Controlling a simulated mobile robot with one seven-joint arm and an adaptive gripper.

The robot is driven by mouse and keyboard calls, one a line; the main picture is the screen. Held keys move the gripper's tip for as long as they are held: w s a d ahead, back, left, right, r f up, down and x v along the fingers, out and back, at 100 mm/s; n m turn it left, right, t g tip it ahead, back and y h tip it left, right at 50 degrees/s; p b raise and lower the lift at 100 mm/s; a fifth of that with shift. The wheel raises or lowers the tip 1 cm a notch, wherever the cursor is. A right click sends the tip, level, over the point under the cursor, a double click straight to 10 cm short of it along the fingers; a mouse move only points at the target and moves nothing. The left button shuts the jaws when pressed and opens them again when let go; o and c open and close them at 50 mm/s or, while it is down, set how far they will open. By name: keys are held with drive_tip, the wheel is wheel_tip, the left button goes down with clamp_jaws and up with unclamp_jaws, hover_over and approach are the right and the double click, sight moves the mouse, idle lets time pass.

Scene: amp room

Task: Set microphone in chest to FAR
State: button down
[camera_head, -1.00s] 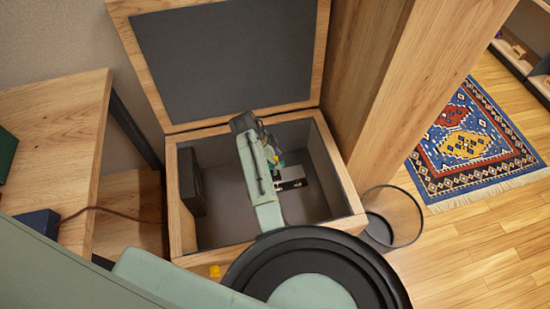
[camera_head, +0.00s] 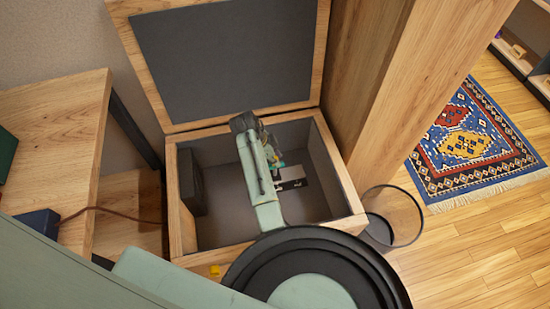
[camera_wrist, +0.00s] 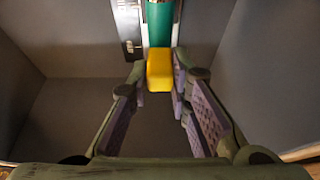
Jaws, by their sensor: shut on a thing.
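The wooden chest (camera_head: 338,168) stands open, its dark-lined lid leaning back. Inside it, a dark-and-white plate (camera_head: 291,184) lies on the grey floor and also shows in the wrist view (camera_wrist: 128,27); its markings are too small to read. In the wrist view, a yellow block (camera_wrist: 159,68) sits at the near end of a green cylinder (camera_wrist: 160,24), apparently the microphone. My gripper (camera_wrist: 159,90) is inside the chest, shut on the yellow part, with one finger on each side. In the head view, my arm hides most of the gripper and microphone.
A dark box (camera_head: 191,181) stands against the chest's left inner wall. A wooden table (camera_head: 50,125) is at left, a wooden post (camera_head: 395,90) at right. A round, see-through bin (camera_head: 392,215) stands beside the chest. A small yellow thing (camera_head: 214,270) is at the front.

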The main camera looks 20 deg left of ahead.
drive_tip(key=w+d, duration=0.4)
drive_tip(key=d, duration=0.3)
drive_tip(key=shift+w, duration=0.35)
drive_tip(key=c, duration=1.7)
unclamp_jaws()
drive_tip(key=shift+d, duration=0.15)
drive_tip(key=shift+o, duration=1.1)
drive_tip(key=v, duration=1.2)
drive_tip(key=shift+a, duration=0.2)
